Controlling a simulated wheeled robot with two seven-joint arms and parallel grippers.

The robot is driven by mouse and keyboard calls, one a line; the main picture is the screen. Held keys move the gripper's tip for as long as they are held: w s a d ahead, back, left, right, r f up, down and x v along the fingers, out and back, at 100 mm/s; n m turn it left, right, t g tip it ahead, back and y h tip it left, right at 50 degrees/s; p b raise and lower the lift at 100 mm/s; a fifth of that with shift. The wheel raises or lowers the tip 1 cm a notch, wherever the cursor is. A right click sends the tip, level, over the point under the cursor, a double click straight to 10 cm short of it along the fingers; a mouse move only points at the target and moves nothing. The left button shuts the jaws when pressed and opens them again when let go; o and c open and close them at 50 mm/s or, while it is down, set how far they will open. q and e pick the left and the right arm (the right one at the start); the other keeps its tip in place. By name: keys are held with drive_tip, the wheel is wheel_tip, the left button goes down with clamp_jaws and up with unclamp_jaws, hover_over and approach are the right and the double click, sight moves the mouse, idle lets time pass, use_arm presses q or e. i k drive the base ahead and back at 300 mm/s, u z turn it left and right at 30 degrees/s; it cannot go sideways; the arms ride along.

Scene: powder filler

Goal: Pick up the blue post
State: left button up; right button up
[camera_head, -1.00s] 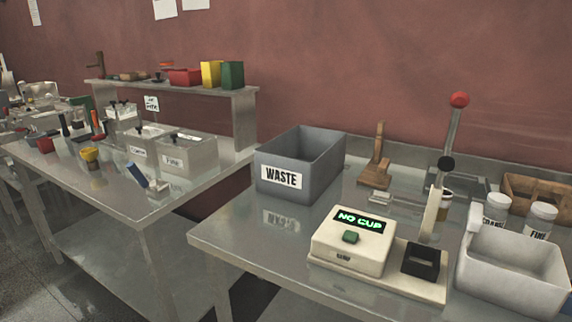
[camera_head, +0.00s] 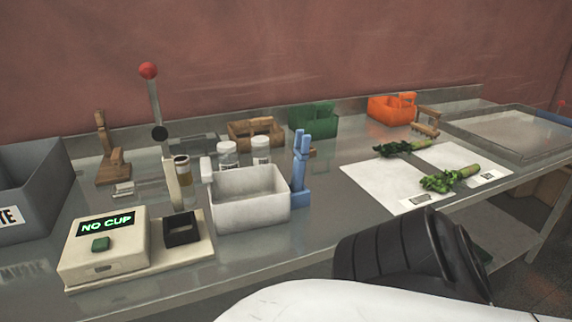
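A blue post (camera_head: 301,160) stands upright on a blue base on the metal table. It is just right of the white bin (camera_head: 248,203), near the middle of the view. A white and black ribbed part of my own arm shows at the bottom right, in front of the table and apart from the post. Neither of my grippers is in view.
The dispenser with a red-knobbed lever (camera_head: 149,71) and "NO CUP" display (camera_head: 107,224) stands left of the white bin. A grey waste bin (camera_head: 40,185) is at far left. White sheets (camera_head: 380,190) with green vegetables lie right of the post. Green (camera_head: 314,120) and orange (camera_head: 391,108) boxes stand behind.

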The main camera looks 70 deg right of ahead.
sight(302, 141)
drive_tip(key=z, duration=2.9)
drive_tip(key=k, duration=1.25)
drive_tip(key=z, duration=0.95)
drive_tip(key=i, duration=1.9)
drive_tip(key=u, duration=1.05)
drive_tip(key=i, duration=1.1)
drive_tip(key=u, duration=1.3)
drive_tip(key=i, duration=0.2)
drive_tip(key=z, duration=0.1)
